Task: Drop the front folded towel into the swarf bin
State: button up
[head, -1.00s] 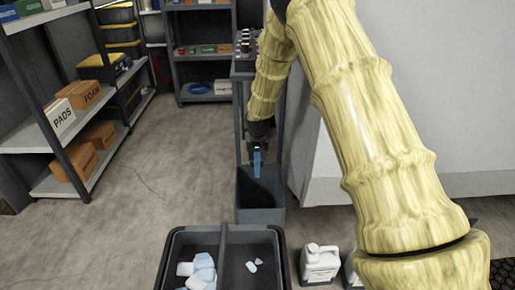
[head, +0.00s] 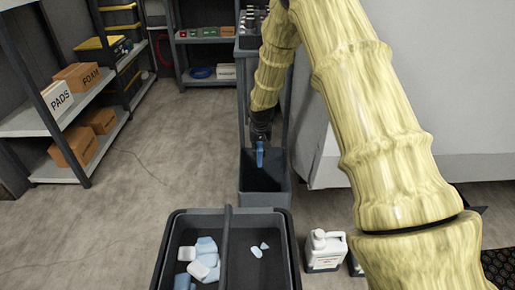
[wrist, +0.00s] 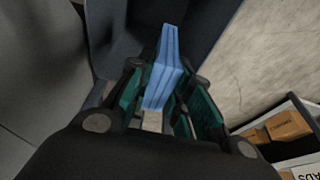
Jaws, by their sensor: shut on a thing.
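A blue folded towel (wrist: 166,68) is between the fingers of my gripper (wrist: 158,100) in the wrist view. In the head view my gripper (head: 261,138) points down, with the blue towel (head: 260,156) hanging below it. The gripper is shut on the towel. A tall dark grey open bin (head: 265,198) stands on the floor, and the towel hangs over its opening, near the far rim. The head view does not show clearly how far the towel reaches below the rim. The bin's inside is dark.
A divided black tub (head: 172,250) in front of the bin holds several pale pieces (head: 203,258). White jugs (head: 325,250) stand to its right. Shelves with boxes (head: 75,120) are at the left, a rack (head: 205,78) at the back. The floor at left is clear.

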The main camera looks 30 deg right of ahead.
jog(key=shift+f, duration=0.45)
jog(key=shift+a, duration=0.1)
jog(key=o, duration=1)
jog(key=v, duration=1.2)
